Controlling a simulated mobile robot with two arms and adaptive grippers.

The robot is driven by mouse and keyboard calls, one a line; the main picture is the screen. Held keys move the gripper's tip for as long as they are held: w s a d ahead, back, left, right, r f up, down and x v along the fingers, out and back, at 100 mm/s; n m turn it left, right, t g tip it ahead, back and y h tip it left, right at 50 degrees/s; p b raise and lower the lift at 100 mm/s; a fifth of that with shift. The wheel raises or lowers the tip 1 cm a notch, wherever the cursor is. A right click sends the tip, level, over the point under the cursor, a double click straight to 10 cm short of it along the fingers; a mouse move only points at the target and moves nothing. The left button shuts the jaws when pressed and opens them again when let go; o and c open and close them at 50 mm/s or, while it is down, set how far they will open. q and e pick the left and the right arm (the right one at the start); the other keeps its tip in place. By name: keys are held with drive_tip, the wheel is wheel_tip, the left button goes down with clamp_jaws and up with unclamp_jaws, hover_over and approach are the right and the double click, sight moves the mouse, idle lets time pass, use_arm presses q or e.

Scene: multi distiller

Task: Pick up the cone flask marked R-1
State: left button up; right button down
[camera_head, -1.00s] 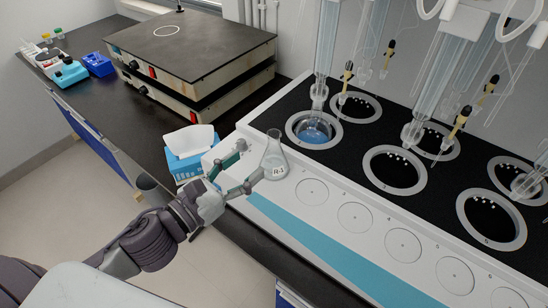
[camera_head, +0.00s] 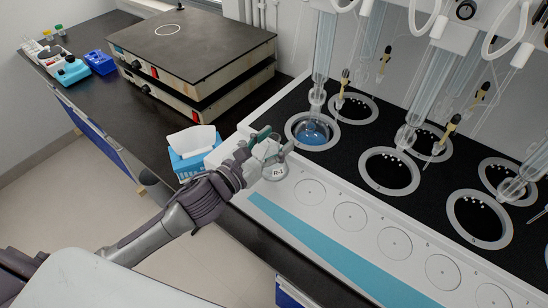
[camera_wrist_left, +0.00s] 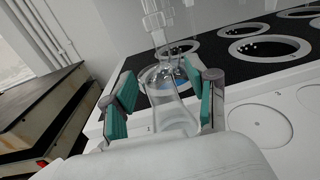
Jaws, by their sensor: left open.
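The clear cone flask marked R-1 (camera_head: 276,169) stands upright on the white front ledge of the distiller (camera_head: 311,212). My left gripper (camera_head: 268,143) is at the flask, its arm coming in from the left. In the left wrist view the flask (camera_wrist_left: 171,105) stands between the two open teal-padded fingers (camera_wrist_left: 160,100), with a pad on each side. The fingers are not closed on it. In the head view the gripper hides part of the flask's neck and upper body. My right gripper is not in view.
A round flask with blue liquid (camera_head: 311,131) sits in the nearest heating well behind the cone flask. Glass columns rise above the wells. A blue tissue box (camera_head: 188,162) stands left of the gripper. Stacked hot plates (camera_head: 190,60) stand at the back left. The ledge to the right is clear.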

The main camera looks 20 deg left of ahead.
use_arm(q)
clamp_jaws()
drive_tip(key=shift+r, duration=0.25)
idle(0.4)
